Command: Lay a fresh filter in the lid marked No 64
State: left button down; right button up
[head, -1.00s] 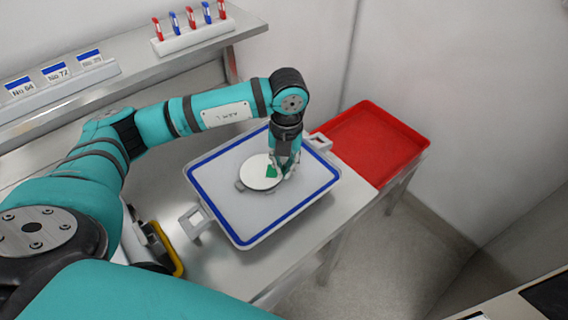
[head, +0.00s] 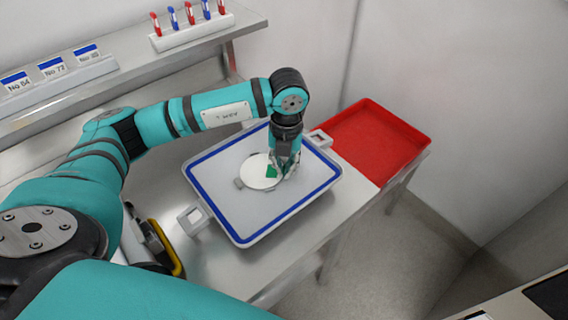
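Cards on the shelf at the upper left include one reading No 64 (head: 16,82); no such mark is readable on the disc. My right gripper is not in view.
The tray has handles at two ends and stands on a metal table (head: 222,262). An empty red tray (head: 372,142) stands to its right. A rack (head: 194,34) of red and blue items stands on the shelf. A yellow-edged object (head: 168,250) is at the lower left.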

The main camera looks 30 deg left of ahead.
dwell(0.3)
pick_arm(q)
jog(key=c, duration=0.9)
grip_release()
jog(key=shift+r+p, duration=2.05)
jog(key=shift+r, duration=1.45)
